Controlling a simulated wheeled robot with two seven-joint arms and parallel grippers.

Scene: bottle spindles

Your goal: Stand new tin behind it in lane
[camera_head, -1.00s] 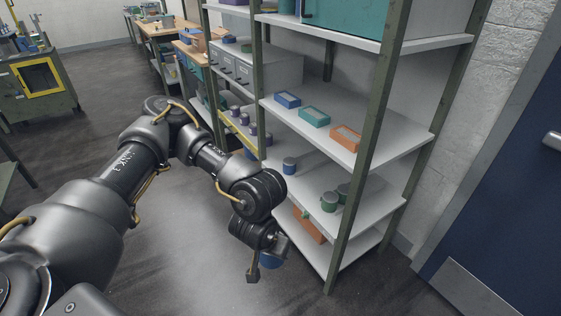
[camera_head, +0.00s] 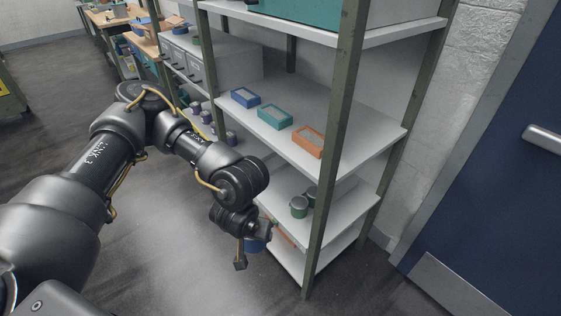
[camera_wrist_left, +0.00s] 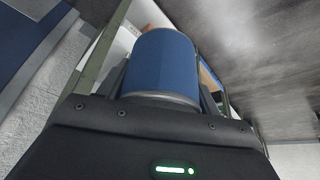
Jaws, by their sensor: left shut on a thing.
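A blue tin (camera_head: 254,247) with a grey rim is held in my left gripper (camera_head: 256,243), low in front of the shelf rack. In the left wrist view the same blue tin (camera_wrist_left: 163,62) stands out between the two fingers. Two green tins, a nearer one (camera_head: 299,207) and one behind it (camera_head: 311,194), stand on the shelf (camera_head: 345,207) below the boxes. The left part of that shelf is hidden behind my left arm and wrist, and no blue tin shows there. My right gripper is not in view.
A green rack post (camera_head: 331,170) stands just right of my gripper. The shelf above holds a blue (camera_head: 245,97), a teal (camera_head: 275,117) and an orange box (camera_head: 308,142). Several purple tins (camera_head: 206,117) stand farther left. A blue door (camera_head: 500,190) is at right. The floor left is clear.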

